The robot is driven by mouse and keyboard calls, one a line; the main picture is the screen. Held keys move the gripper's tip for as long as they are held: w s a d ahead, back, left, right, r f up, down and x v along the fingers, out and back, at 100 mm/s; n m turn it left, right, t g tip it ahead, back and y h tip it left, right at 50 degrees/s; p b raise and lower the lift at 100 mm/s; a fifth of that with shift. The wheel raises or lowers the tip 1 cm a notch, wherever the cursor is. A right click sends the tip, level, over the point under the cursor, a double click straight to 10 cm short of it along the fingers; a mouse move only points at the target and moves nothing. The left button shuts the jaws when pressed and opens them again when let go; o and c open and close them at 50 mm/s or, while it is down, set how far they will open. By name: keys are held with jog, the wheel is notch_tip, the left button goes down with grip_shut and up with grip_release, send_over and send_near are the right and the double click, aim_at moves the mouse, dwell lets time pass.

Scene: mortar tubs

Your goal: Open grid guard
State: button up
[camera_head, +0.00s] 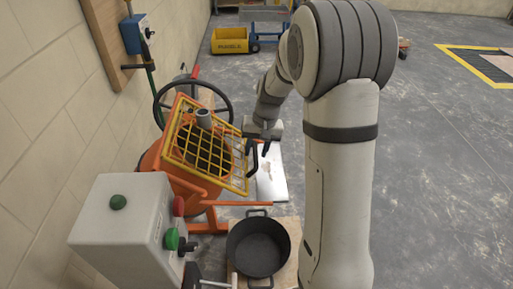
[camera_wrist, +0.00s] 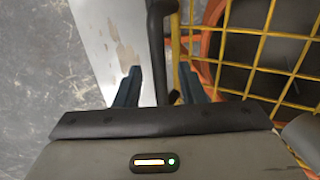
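The yellow grid guard (camera_head: 207,146) lies tilted over the mouth of the orange mixer drum (camera_head: 152,160). Its bars (camera_wrist: 262,35) fill the right of the wrist view, with the dark drum inside behind them. A black bar handle (camera_head: 252,160) stands at the guard's right edge; in the wrist view the handle (camera_wrist: 157,45) runs between my fingers, nearer the right one. My gripper (camera_head: 266,146) is at this handle, and its two blue-grey fingers (camera_wrist: 160,72) are apart. I cannot tell whether either finger touches the handle.
A grey control box (camera_head: 125,225) with green and red buttons stands at front left. A black tub (camera_head: 258,247) sits on a board below the drum. A dark handwheel (camera_head: 193,100) is behind the guard. A yellow cart (camera_head: 230,41) stands far back. Floor at right is open.

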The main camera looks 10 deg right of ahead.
grip_shut()
dwell(0.3)
dwell(0.3)
